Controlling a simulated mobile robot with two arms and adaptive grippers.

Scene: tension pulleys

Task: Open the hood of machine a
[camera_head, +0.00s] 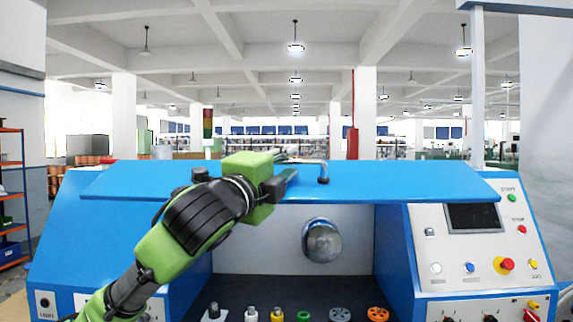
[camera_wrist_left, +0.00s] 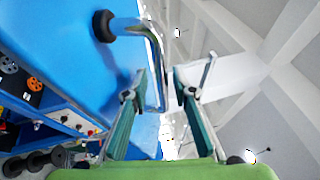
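Machine a is a blue machine (camera_head: 60,225) with its blue hood (camera_head: 400,182) raised as a nearly level panel over the exposed work space. A chrome bar handle (camera_head: 322,168) with black end mounts sits on the hood; it also shows in the left wrist view (camera_wrist_left: 158,75). My left gripper (camera_head: 290,178) is at the hood's handle. In the left wrist view its two teal fingers (camera_wrist_left: 165,85) stand apart, with the handle's bar between them, nearer the left finger. Contact with the bar cannot be told. My right gripper is not in view.
Inside the machine are a round metal chuck (camera_head: 322,240) and a row of small parts, including an orange wheel (camera_head: 377,314) and a grey wheel (camera_head: 340,314). A control panel (camera_head: 475,245) with buttons is at right. A shelf rack (camera_head: 12,200) stands far left.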

